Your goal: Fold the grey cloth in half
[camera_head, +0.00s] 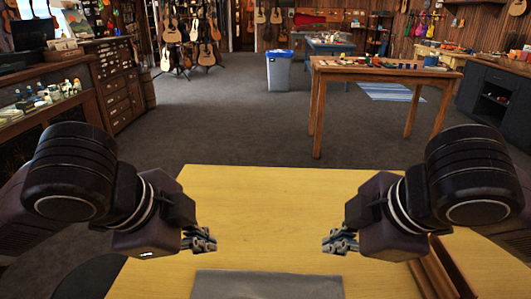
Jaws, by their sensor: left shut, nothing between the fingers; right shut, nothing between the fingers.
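The grey cloth (266,285) lies flat on the yellow wooden table (262,205) at the bottom middle of the head view. Only its far part shows; the near part is cut off by the picture's lower edge. My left gripper (211,241) is shut and empty, above the table near the cloth's far left corner. My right gripper (328,244) is shut and empty, near the cloth's far right corner. Both grippers appear apart from the cloth and point inward, towards each other.
The table between and beyond my grippers is bare. A brown wooden object (436,270) stands at the table's right. Further back are a wooden workbench (385,74) with small items, a grey bin (280,71), a glass counter (50,110) and hanging guitars. The grey floor between is open.

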